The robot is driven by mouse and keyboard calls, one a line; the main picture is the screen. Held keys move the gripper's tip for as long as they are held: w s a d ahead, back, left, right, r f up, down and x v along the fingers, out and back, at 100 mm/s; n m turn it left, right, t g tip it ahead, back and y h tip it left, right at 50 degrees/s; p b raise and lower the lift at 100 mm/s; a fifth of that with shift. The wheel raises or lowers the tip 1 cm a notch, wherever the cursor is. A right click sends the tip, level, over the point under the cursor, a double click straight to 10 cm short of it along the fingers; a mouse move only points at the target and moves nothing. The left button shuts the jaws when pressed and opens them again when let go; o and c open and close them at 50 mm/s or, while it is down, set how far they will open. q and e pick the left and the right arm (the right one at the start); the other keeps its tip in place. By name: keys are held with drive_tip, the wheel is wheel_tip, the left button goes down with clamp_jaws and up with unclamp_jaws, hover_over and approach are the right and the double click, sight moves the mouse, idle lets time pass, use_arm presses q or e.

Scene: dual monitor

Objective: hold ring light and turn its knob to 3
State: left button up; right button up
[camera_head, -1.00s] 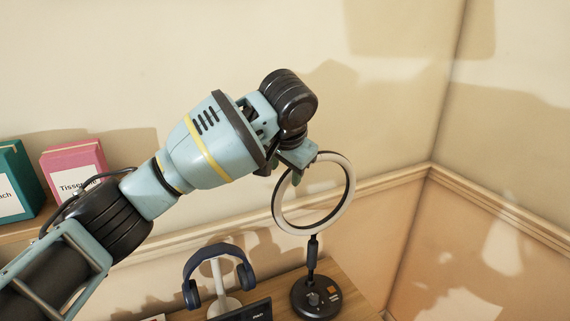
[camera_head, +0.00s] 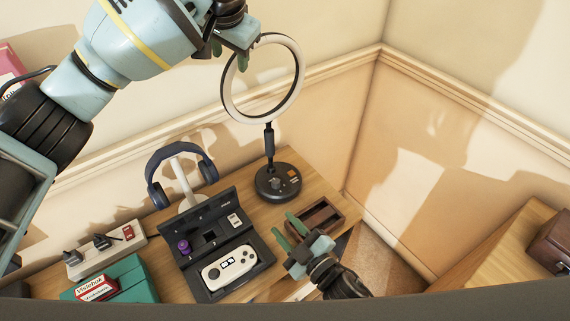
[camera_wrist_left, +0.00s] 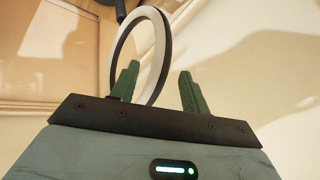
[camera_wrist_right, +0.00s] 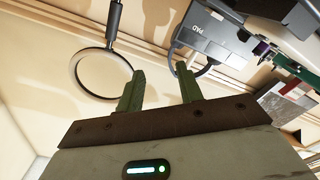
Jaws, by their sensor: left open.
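The ring light has a white ring with a dark outer edge (camera_head: 297,90), a black stem and a round black base (camera_head: 263,188) on the desk. A small knob (camera_head: 276,184) sits on top of the base; its setting is too small to read. My left gripper (camera_head: 230,56) is open at the upper left of the ring. In the left wrist view the ring (camera_wrist_left: 160,50) shows by and between the fingers; I cannot tell if they touch. My right gripper (camera_head: 289,231) is open and empty, in front of the base. The ring also shows in the right wrist view (camera_wrist_right: 73,72).
A headphone stand with blue headphones (camera_head: 154,165) is left of the base. An open black case (camera_head: 262,243) with a white handheld device (camera_head: 230,268) lies in front. A brown tray (camera_head: 329,217) is right, near my right gripper. A power strip (camera_head: 80,262) and teal box (camera_head: 140,284) are at left.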

sight(231, 67)
drive_tip(key=w+a+r+n+g+y, duration=0.1)
drive_tip(key=a+r+n+g+y, duration=0.1)
drive_tip(key=a+n+g, duration=0.7)
drive_tip(key=w+a+r+n+g+y, duration=0.1)
drive_tip(key=a+r+n+g+y, duration=0.3)
drive_tip(key=n, duration=0.9)
use_arm(q)
drive_tip(key=shift+x, duration=3.95)
use_arm(e)
drive_tip(key=w+d+f+n+t+h, duration=0.1)
drive_tip(key=w+d+f+n+h, duration=0.1)
drive_tip(key=w+d+n+h, duration=0.5)
drive_tip(key=shift+w+d+f+h, duration=0.4)
drive_tip(key=shift+w+d+h, duration=2.9)
drive_tip(key=shift+w, duration=0.75)
use_arm(q)
drive_tip(key=shift+c, duration=0.4)
use_arm(e)
drive_tip(key=shift+a, duration=0.25)
use_arm(q)
clamp_jaws()
